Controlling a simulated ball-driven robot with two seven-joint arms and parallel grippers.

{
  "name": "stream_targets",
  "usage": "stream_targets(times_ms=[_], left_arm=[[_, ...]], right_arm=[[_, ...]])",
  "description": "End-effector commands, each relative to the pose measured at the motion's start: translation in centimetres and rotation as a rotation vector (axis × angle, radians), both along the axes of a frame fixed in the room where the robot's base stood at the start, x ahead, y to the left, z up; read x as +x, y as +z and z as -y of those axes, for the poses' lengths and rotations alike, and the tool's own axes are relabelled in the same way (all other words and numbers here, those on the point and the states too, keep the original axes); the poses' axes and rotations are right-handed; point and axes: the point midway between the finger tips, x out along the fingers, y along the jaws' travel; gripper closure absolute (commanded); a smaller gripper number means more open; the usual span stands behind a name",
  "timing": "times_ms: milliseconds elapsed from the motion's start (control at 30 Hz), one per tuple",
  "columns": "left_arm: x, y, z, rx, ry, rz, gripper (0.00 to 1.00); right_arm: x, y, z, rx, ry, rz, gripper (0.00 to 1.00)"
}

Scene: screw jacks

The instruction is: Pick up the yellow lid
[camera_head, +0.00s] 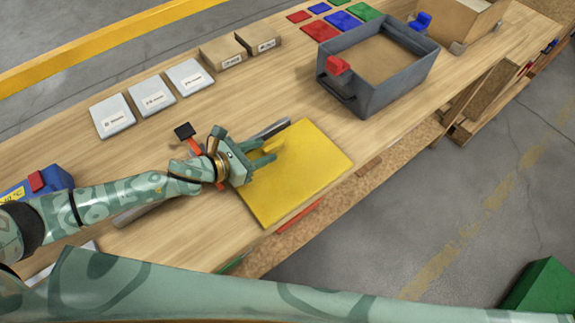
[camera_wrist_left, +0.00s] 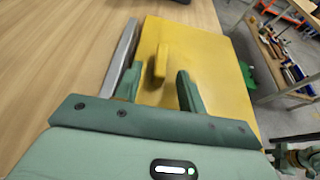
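The yellow lid (camera_head: 308,170) lies flat near the front edge of the wooden table. In the left wrist view the yellow lid (camera_wrist_left: 212,62) shows a small upright yellow handle (camera_wrist_left: 161,62) on its top. My left gripper (camera_head: 268,152) is over the lid's left part, with its fingers pointing toward the handle. In the left wrist view the left gripper (camera_wrist_left: 160,82) is open, and the handle appears between and just beyond its fingertips. I cannot tell whether the fingers touch the lid.
A grey bar (camera_head: 272,128) lies along the lid's back-left edge. A grey bin (camera_head: 380,85) with a red clip (camera_head: 338,65) stands at the right. White boxes (camera_head: 152,96), brown boxes (camera_head: 223,52) and coloured plates (camera_head: 322,31) line the back. A blue box (camera_head: 55,178) is at left.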

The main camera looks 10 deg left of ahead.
Motion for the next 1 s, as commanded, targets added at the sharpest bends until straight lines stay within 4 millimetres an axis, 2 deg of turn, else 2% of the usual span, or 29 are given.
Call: stream_targets(times_ms=[100, 300, 333, 400, 467, 800, 1000], left_arm=[[0.7, -0.4, 0.7, 0.001, 0.0, 0.001, 0.6], [0.7, -0.4, 0.7, 0.001, 0.0, 0.0, 0.6], [0.7, -0.3, 0.7, 0.001, 0.0, 0.0, 0.66], [0.7, -0.3, 0.7, 0.001, 0.0, 0.001, 0.85], [0.7, -0.3, 0.7, 0.001, 0.0, 0.001, 1.0], [0.7, -0.1, 0.7, -0.002, -0.001, 0.001, 1.0], [0.8, 1.8, 0.7, -0.001, -0.002, 0.005, 1.0]], right_arm=[[0.0, -0.2, 0.0, 0.0, 0.0, 0.0, 0.64], [0.1, -0.1, 0.2, -0.002, 0.001, 0.001, 0.64], [0.1, -0.1, 0.2, -0.002, 0.001, 0.001, 0.64], [0.1, -0.1, 0.2, -0.003, 0.001, 0.001, 0.64], [0.1, -0.1, 0.3, -0.003, 0.002, 0.001, 0.64], [0.1, -0.1, 0.5, -0.006, 0.003, 0.001, 0.64], [0.3, 0.8, 0.4, -0.006, 0.003, 0.006, 0.64]])
